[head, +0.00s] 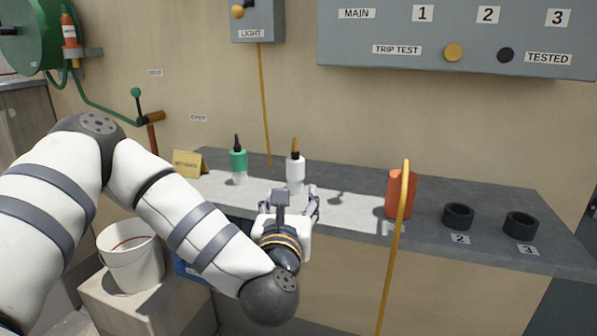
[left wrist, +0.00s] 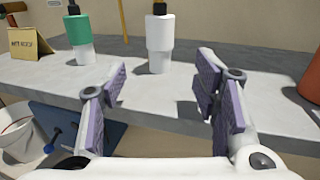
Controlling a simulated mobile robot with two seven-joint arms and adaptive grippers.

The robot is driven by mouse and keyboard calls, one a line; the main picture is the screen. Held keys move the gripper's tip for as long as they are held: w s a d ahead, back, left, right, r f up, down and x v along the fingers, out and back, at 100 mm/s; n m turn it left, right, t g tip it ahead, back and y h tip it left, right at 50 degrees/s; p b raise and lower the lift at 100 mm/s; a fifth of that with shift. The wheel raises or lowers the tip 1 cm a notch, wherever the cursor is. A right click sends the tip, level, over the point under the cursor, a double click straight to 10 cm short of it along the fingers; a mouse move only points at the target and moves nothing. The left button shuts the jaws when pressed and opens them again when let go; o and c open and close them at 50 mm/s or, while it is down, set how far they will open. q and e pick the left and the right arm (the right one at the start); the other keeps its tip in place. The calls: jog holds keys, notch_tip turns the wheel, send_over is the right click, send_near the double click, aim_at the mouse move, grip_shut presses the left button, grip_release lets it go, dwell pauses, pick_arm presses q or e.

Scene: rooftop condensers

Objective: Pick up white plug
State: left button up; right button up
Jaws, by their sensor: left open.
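The white plug appears to be the upright white bottle-shaped piece with a yellow-and-dark tip (head: 295,172) on the grey counter (head: 345,222). It also stands near the top centre of the left wrist view (left wrist: 159,45). My left gripper (head: 290,202) is open and empty at the counter's front edge, in front of the white piece and apart from it. In the left wrist view the spread purple-padded fingers (left wrist: 162,92) frame the counter edge, with the white piece beyond them. My right gripper is not in view.
A green-and-white bottle-shaped piece (head: 238,161) stands left of the white one, with a yellow sign (head: 188,163) farther left. A white bucket (head: 130,262) stands below.

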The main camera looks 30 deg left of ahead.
aim_at(295, 176)
pick_arm(q)
jog(key=x, duration=1.1)
jog(key=shift+d+r, duration=0.1)
jog(key=shift+r, duration=0.3)
jog(key=c, duration=1.3)
